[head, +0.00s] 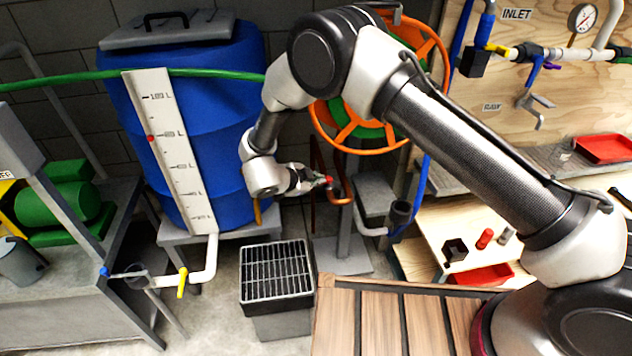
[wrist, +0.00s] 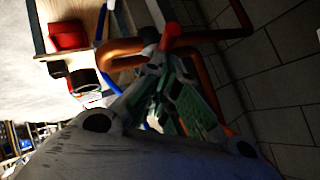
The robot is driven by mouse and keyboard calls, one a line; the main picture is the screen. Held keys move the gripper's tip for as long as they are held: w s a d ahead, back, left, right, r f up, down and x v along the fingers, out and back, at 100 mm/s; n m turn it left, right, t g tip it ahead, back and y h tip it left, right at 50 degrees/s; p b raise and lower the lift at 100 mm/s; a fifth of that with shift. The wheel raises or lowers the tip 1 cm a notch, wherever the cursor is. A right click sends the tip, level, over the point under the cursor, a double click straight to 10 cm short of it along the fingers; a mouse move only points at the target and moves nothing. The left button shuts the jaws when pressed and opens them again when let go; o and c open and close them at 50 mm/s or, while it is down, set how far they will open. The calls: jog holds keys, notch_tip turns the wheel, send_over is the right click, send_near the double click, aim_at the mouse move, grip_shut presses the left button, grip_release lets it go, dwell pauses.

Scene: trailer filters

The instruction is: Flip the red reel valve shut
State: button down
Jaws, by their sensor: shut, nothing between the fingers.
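The red reel valve handle (head: 329,180) shows as a small red piece on the copper-coloured pipe (head: 341,192) below the orange hose reel (head: 322,128). In the wrist view the red handle (wrist: 170,34) stands just beyond the fingertips, beside the bent copper pipe (wrist: 120,50). My gripper (head: 318,182) is shut and empty, pointing right at the handle. In the wrist view my gripper (wrist: 165,75) lies close to the handle; I cannot tell whether they touch. The valve body is mostly hidden behind the fingers.
A blue barrel (head: 235,120) with a white level scale (head: 170,150) stands left of the reel. A plywood panel (head: 560,80) with pipes and a shelf with red trays (head: 483,276) are at the right.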

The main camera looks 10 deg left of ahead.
jog(key=shift+w+d, duration=0.5)
jog(key=shift+d, duration=0.1)
jog(key=shift+d+r, duration=0.1)
jog(key=shift+r, duration=0.05)
